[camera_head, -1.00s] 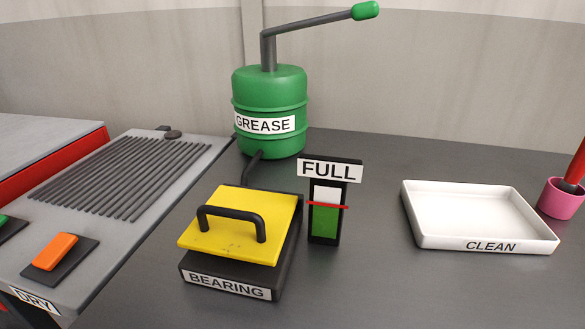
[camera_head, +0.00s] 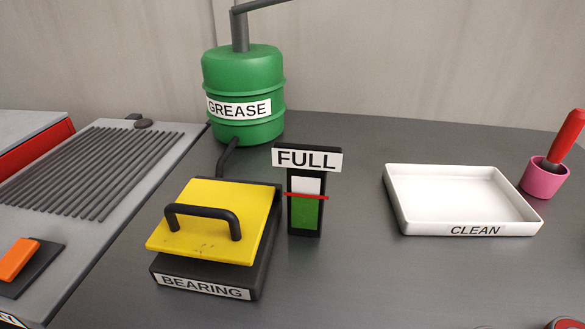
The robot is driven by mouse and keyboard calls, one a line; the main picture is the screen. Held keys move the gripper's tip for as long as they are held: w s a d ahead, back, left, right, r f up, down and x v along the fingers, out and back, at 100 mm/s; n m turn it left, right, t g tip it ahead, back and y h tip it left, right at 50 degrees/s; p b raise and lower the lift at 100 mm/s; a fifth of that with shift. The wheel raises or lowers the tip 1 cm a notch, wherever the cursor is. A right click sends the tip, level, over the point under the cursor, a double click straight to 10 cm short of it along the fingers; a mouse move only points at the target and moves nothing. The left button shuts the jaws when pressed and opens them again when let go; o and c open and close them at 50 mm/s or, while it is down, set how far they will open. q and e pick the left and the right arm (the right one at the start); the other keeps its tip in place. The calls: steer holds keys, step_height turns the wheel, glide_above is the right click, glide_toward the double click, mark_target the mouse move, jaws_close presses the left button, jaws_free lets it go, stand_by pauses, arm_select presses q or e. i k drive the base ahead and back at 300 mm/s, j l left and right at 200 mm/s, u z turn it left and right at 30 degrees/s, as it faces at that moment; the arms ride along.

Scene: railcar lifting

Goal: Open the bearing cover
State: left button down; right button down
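The bearing cover (camera_head: 222,203) is a yellow plate with a dark bar handle (camera_head: 203,213) on top. It lies on the black bearing box (camera_head: 255,277), which carries a BEARING label on its front. The plate looks slightly askew on the box and covers its inside. Neither of my grippers shows in the head view, so nothing is seen touching the handle.
A green grease drum (camera_head: 243,90) with a pump arm stands behind the box. A FULL gauge (camera_head: 305,205) stands just right of it. A white CLEAN tray (camera_head: 410,222) and a pink cup (camera_head: 543,180) with a red-handled tool (camera_head: 567,138) are at right. A ribbed drying rack (camera_head: 100,165) is at left.

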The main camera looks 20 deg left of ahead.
mark_target(214, 203)
steer(key=k+l+u, duration=0.15)
steer(key=u, duration=0.25)
steer(key=k+l+u, duration=0.1)
steer(key=k+u, duration=0.25)
steer(key=k+l+u, duration=0.1)
steer(key=u, duration=0.3)
steer(key=k+u, duration=0.35)
steer(key=i+j, duration=0.05)
steer(key=i, duration=0.1)
